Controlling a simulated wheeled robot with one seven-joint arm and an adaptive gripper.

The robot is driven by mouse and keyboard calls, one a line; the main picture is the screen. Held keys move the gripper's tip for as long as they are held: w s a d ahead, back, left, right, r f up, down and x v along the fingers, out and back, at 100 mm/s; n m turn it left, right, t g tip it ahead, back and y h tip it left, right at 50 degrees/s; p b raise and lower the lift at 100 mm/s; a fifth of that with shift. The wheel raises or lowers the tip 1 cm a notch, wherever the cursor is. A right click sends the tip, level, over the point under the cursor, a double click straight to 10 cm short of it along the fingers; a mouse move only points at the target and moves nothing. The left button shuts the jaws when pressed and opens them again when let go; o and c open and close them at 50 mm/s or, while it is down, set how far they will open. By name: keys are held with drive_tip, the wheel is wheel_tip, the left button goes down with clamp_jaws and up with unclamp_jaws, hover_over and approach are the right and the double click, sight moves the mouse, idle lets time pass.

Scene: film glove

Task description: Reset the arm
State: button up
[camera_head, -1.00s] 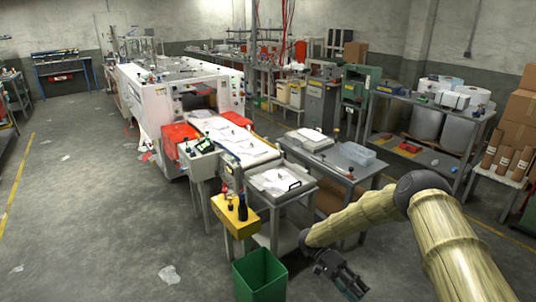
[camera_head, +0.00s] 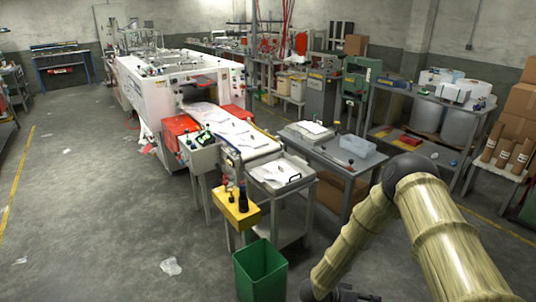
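My arm enters at the lower right in a yellowish, segmented cover and bends downward at a dark elbow joint. My gripper (camera_head: 352,297) is at the bottom edge of the head view, mostly cut off. Only a dark part of it shows, so its fingers cannot be made out. It hangs low, to the right of the green bin (camera_head: 262,272). Nothing can be seen held in it.
A yellow stand (camera_head: 237,206) with dark bottles is behind the bin. A metal cart (camera_head: 280,174) with film sheets and a grey worktable (camera_head: 340,158) stand beyond my arm. The large white machine (camera_head: 165,90) is behind. Floor at left is mostly clear.

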drive_tip(key=s+a+f+n+t+y, duration=0.4)
drive_tip(key=s+a+f+n+y, duration=0.15)
drive_tip(key=s+f+y, duration=0.35)
drive_tip(key=s+a+r+n+g+y, duration=0.1)
drive_tip(key=s+a+r+g+y, duration=0.15)
drive_tip(key=s, duration=0.95)
drive_tip(key=s+a+r+g+y, duration=0.2)
drive_tip(key=s+a+r, duration=0.1)
drive_tip(key=s, duration=0.9)
wheel_tip(320, 180, down, 35)
drive_tip(key=b, duration=3.5)
wheel_tip(320, 180, up, 14)
drive_tip(key=p, duration=1.4)
drive_tip(key=shift+s+a, duration=0.15)
drive_tip(key=shift+a, duration=0.1)
drive_tip(key=shift+a, duration=0.1)
